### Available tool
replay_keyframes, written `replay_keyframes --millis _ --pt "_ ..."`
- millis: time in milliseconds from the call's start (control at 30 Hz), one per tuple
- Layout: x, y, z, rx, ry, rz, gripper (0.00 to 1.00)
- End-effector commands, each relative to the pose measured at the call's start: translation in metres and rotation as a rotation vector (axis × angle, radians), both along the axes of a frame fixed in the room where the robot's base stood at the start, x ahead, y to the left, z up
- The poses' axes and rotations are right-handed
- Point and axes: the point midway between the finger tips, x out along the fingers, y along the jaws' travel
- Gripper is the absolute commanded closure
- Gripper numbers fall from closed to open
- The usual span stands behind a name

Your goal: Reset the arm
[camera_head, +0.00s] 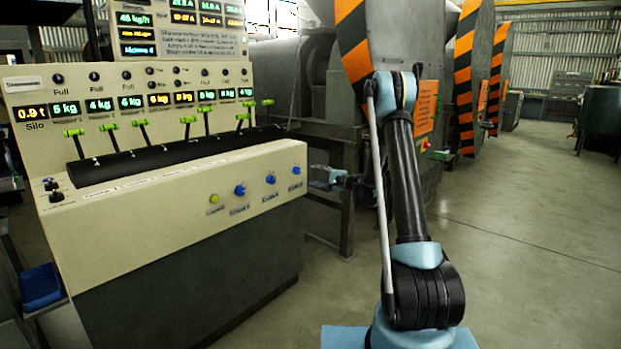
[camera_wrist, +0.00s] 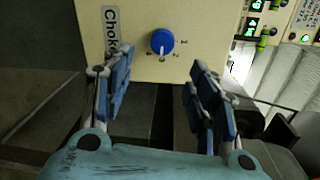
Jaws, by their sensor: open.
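My arm rises in the right half of the head view. My gripper (camera_head: 325,178) is small there, just past the right end of the control console (camera_head: 170,215). In the wrist view my gripper (camera_wrist: 161,68) is open and empty, with its two blue-padded fingers well apart. A blue knob (camera_wrist: 161,41) on the cream panel shows beyond the gap between the fingers, apart from them. A label partly reading "Chok" is beside it. In the head view the console front has a yellow knob (camera_head: 213,198) and several blue knobs (camera_head: 270,180).
Green-handled levers (camera_head: 140,124) line the console top, below lit displays. Dark machine framework (camera_head: 345,215) stands close behind my gripper. Striped orange and black guards (camera_head: 465,75) stand behind my arm. The concrete floor (camera_head: 530,240) on the right is clear.

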Motion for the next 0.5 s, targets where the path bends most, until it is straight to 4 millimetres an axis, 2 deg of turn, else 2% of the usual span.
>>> replay_keyframes --millis 167,500 --pt "-0.0087 -0.0122 0.001 0.0 0.0 -0.001 0.47" --pt "-0.0107 -0.0139 0.001 0.0 0.0 0.0 0.47"
